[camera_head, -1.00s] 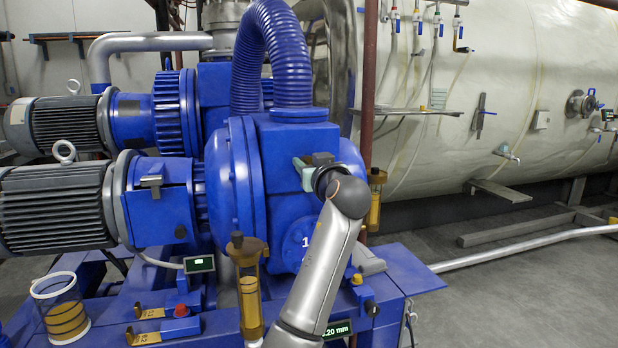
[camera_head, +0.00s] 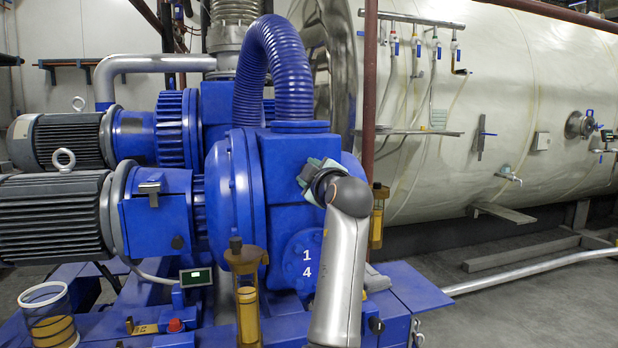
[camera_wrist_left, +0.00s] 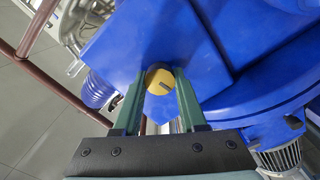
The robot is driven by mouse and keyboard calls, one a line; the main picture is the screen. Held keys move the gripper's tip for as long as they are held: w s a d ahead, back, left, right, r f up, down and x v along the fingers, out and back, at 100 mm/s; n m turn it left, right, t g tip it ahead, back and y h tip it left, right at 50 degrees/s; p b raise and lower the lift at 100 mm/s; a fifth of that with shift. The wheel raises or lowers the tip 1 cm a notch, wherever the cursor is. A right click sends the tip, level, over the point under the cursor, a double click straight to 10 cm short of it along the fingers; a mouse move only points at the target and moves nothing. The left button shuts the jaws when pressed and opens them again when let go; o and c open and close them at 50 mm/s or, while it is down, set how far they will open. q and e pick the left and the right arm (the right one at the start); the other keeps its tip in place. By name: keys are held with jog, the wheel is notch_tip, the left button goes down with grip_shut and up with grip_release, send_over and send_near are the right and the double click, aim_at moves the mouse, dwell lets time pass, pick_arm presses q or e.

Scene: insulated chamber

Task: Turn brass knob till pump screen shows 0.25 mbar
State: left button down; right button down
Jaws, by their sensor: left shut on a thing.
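The brass knob (camera_wrist_left: 159,81) shows in the left wrist view as a round yellow face with a dark slanted mark, against the blue pump (camera_head: 290,165). My left gripper (camera_wrist_left: 162,75) has its green fingers on both sides of the knob, shut on it. In the head view my left gripper (camera_head: 312,178) is at the pump's upper right front face, and the knob is hidden there. A small dark screen (camera_head: 196,277) with faint green digits sits low at the pump's left; I cannot read its figure. My right gripper is not in view.
A thick blue hose (camera_head: 288,62) rises from the pump. Amber sight glasses (camera_head: 247,305) (camera_head: 376,220) stand on either side of my arm. Grey motors (camera_head: 52,210) are at the left.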

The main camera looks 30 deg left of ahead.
pick_arm(q)
jog(key=shift+f+n, duration=0.1)
jog(key=shift+n, duration=1.8)
jog(key=shift+c, duration=2.3)
grip_release()
jog(key=shift+b, duration=0.3)
jog(key=b+v, duration=0.1)
jog(key=v, duration=1.1)
jog(key=shift+s+d+b, duration=0.15)
jog(key=shift+s+b, duration=0.1)
jog(key=shift+b, duration=0.05)
